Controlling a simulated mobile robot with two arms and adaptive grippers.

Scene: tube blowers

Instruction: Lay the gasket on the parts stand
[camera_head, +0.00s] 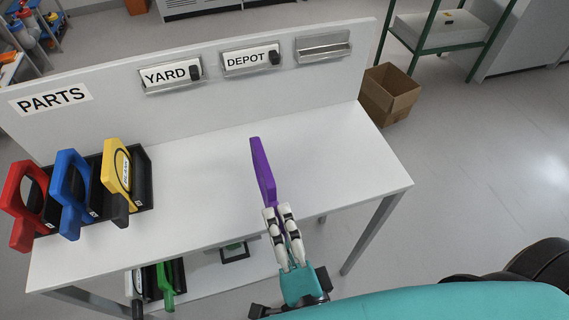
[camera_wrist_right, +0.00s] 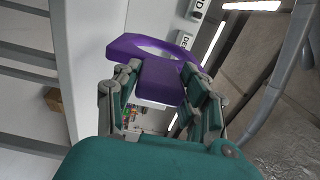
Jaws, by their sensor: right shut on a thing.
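The purple gasket (camera_head: 262,168) is a flat ring with a handle. My right gripper (camera_head: 278,213) is shut on its handle and holds it up at the front edge of the parts stand (camera_head: 195,165). In the right wrist view the gasket (camera_wrist_right: 160,80) sits between the fingers of my right gripper (camera_wrist_right: 165,95), with its ring beyond the fingertips. The parts stand is a white table with a back panel lettered PARTS. I cannot tell how high the gasket is above the top. My left gripper is not in view.
A black rack (camera_head: 143,170) at the stand's left holds red (camera_head: 22,190), blue (camera_head: 68,190) and yellow (camera_head: 117,165) ring-shaped pieces. YARD (camera_head: 170,75) and DEPOT (camera_head: 250,59) labels hang on the panel. A lower shelf holds more pieces. The top's middle and right are bare.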

